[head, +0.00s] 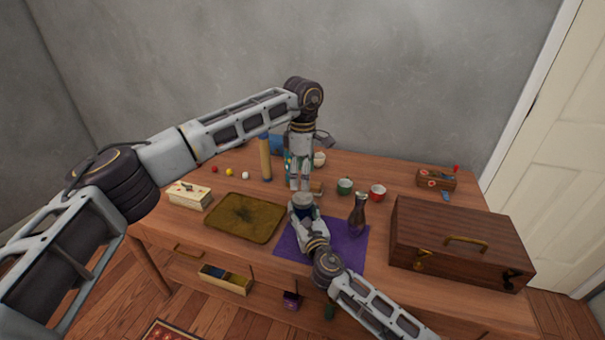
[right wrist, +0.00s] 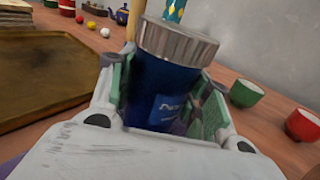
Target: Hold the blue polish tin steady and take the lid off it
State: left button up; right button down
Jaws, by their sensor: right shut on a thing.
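The blue polish tin (right wrist: 158,92) stands between the fingers of my right gripper (right wrist: 165,100) in the right wrist view. Its ridged silver lid (right wrist: 178,42) sits on top. In the head view the tin (head: 303,212) is by the back left edge of the purple cloth, with my right gripper (head: 302,213) shut around its body. Whether its base touches the table is hidden. My left gripper (head: 298,186) points down just above the lid (head: 302,198). Its fingertips are too small to tell whether they are open or touch the lid.
The purple cloth (head: 345,243) lies under my right wrist. A dark bottle (head: 357,217) stands right of the tin, with green (head: 345,187) and red (head: 378,192) cups behind. An olive tray (head: 243,218) is left. A wooden case (head: 455,243) fills the right.

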aim_at(303, 198)
pick_arm(q)
jog(key=m, duration=0.7)
jog(key=shift+m, duration=0.4)
jog(key=m, duration=0.4)
jog(key=shift+m, duration=1.7)
jog(key=shift+f, duration=0.15)
jog(key=shift+f, duration=3.9)
jog(key=shift+c, duration=0.3)
